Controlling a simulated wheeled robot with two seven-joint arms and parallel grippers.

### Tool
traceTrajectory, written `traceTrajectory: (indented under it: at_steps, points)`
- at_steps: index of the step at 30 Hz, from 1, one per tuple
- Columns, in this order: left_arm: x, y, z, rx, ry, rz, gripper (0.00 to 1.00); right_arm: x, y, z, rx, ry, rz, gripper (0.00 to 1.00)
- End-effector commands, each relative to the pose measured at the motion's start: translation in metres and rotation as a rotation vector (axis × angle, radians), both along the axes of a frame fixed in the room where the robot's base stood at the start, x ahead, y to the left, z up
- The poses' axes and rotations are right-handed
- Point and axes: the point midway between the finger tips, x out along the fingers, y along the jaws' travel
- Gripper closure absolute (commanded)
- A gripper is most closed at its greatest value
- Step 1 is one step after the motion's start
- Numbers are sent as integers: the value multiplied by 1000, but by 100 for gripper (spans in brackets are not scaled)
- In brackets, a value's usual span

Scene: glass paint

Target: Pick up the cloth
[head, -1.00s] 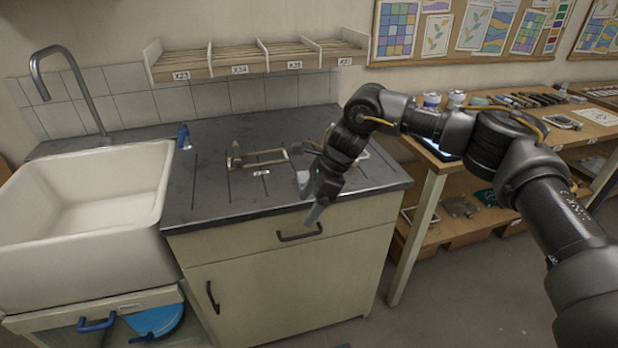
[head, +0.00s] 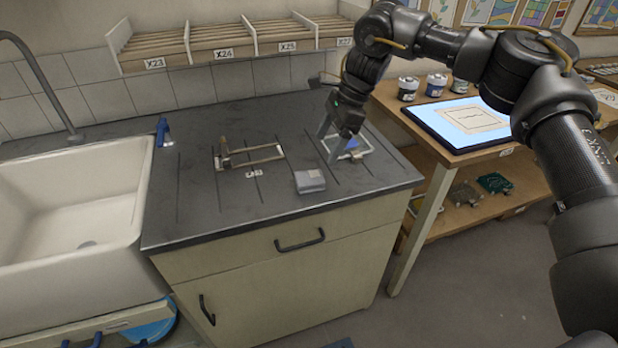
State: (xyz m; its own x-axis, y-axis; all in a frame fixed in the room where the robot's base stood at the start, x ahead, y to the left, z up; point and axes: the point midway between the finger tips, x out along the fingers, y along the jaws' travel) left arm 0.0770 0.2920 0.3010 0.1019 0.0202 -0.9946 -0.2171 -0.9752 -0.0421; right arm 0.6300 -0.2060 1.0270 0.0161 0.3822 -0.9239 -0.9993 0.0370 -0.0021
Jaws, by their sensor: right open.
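My right gripper (head: 338,146) is open over the right part of the dark worktop, its fingers pointing down. My left gripper is not in view.
A metal frame with a wooden post (head: 224,150) stands mid-worktop. A blue-handled item (head: 162,132) is by the white sink (head: 70,200). A slotted shelf (head: 230,40) hangs behind. A side table at right holds jars and a lit tablet (head: 474,120).

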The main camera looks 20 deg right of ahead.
Motion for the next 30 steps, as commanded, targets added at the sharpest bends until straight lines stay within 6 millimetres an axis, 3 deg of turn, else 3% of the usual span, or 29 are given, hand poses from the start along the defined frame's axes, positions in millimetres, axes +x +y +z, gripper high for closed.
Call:
traceTrajectory:
  at_steps: [6, 18, 25, 30]
  points:
    - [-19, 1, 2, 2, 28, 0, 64, -1, 13, -31, 0, 4, 1, 20]
    - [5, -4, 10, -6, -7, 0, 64, -3, 24, -52, 0, 3, 1, 20]
    - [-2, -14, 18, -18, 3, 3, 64, -5, 39, -81, 0, 2, 0, 20]
    - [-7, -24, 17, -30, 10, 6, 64, -5, 41, -87, 0, 0, -1, 20]
